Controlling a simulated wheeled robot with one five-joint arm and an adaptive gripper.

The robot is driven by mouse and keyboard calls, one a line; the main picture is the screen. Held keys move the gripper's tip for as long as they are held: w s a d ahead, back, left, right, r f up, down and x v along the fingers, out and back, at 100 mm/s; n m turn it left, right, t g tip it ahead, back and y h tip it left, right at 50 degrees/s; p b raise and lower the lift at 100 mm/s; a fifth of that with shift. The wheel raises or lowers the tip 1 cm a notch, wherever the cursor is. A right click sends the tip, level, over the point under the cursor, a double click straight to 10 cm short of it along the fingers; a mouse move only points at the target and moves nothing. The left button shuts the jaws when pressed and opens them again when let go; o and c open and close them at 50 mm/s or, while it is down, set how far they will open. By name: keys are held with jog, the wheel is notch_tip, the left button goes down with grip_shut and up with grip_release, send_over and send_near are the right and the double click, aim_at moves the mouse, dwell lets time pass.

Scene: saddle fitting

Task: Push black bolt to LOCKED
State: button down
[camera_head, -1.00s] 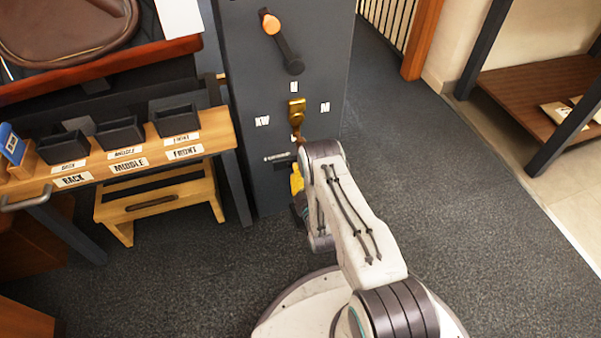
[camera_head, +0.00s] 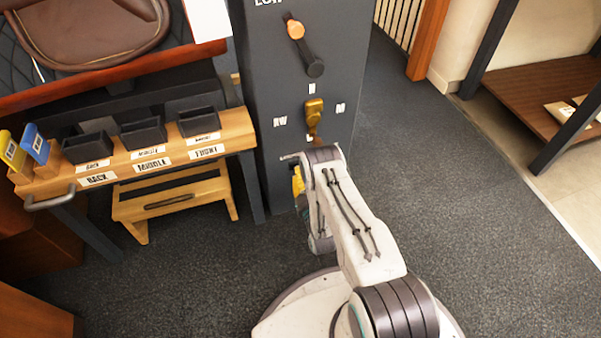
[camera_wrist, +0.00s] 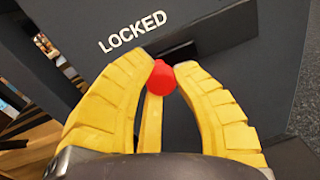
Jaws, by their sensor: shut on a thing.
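In the wrist view, the yellow fingers of my gripper (camera_wrist: 161,72) are closed around a red knob (camera_wrist: 161,80) in front of a dark grey panel. A black bar (camera_wrist: 212,34), which looks like the bolt or its housing, lies just above and right of the knob. The white word LOCKED (camera_wrist: 133,32) is above and left of the knob. How the knob joins the bar is hidden. In the head view, my yellow gripper (camera_head: 298,181) is low against the grey cabinet (camera_head: 277,88), and my arm covers most of the bolt area.
A brass lever (camera_head: 313,112) and an orange-ended handle (camera_head: 305,50) are on the cabinet above my gripper. A wooden bench with black bins (camera_head: 143,133) and a wooden step stool (camera_head: 175,202) stand at left. The dark floor (camera_head: 440,190) at right is clear.

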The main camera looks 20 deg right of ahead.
jog(key=c, duration=1)
grip_release()
jog(key=shift+w+a, duration=0.1)
jog(key=shift+a, duration=0.25)
jog(key=shift+d+r, duration=0.1)
jog(key=shift+r, duration=4.9)
